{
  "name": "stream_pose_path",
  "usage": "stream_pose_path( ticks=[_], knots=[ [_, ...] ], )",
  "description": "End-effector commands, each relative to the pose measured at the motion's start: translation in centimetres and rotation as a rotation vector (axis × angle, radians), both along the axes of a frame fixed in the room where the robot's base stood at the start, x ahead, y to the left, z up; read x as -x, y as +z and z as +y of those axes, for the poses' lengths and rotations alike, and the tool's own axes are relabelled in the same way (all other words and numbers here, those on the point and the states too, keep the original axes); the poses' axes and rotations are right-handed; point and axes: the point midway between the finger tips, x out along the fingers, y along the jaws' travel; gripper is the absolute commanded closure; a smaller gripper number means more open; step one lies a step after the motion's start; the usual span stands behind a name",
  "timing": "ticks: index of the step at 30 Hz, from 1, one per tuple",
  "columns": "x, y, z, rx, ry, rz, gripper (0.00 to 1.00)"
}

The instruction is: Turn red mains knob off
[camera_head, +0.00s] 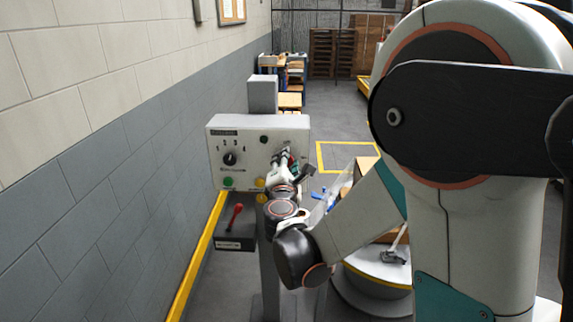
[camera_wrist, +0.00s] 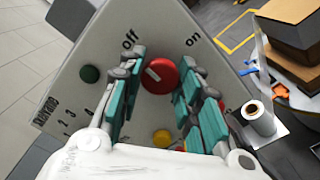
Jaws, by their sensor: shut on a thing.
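The red mains knob (camera_wrist: 161,76) is on the pale control panel (camera_wrist: 92,52), between the printed words "off" at upper left and "on" at upper right in the wrist view. A short white mark on its face lies on the side towards "off". My gripper (camera_wrist: 162,85) is shut on the knob, with one teal-padded finger on each side. In the head view my gripper (camera_head: 284,160) is at the right part of the panel (camera_head: 257,136) and hides most of the knob.
A black dial (camera_head: 230,159), a green button (camera_head: 228,182) and a yellow button (camera_head: 260,183) are on the panel. A box with a red lever (camera_head: 235,216) sits below. A round table (camera_head: 372,270) with boxes stands to the right. The wall is close on the left.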

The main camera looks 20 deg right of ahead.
Motion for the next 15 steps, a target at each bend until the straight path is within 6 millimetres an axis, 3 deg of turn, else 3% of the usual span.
stream_pose_path(
  ticks=[15],
  knots=[
    [0.05, -0.07, 0.04, 0.044, 0.001, 0.015, 0.92]
  ],
)
